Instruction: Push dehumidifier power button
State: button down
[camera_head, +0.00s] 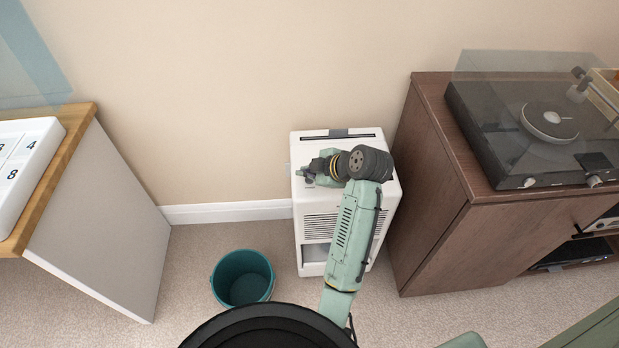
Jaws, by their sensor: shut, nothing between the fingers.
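The white dehumidifier (312,229) stands on the carpet against the wall, with a dark slot along the back of its top and a grille on its front. My green arm reaches over it and covers much of its top and right front. My gripper (299,173) is shut and empty, over the left part of the dehumidifier's top and pointing left. I cannot tell whether it touches the top. I cannot make out the power button; the arm may hide it.
A teal bucket (243,278) stands on the floor at the dehumidifier's front left. A brown wooden cabinet (432,190) with a turntable (540,125) on it stands close on the right. A white-sided counter (100,220) stands at left. Carpet is clear between counter and bucket.

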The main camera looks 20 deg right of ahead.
aim_at(308, 181)
jog(key=shift+f, duration=0.15)
jog(key=shift+f+b, duration=0.3)
jog(key=shift+b, duration=0.1)
jog(key=shift+f, duration=0.15)
dwell(0.4)
jog(key=shift+r, duration=0.6)
jog(key=shift+p, duration=0.3)
jog(key=shift+r+p, duration=2.05)
jog(key=shift+r, duration=0.95)
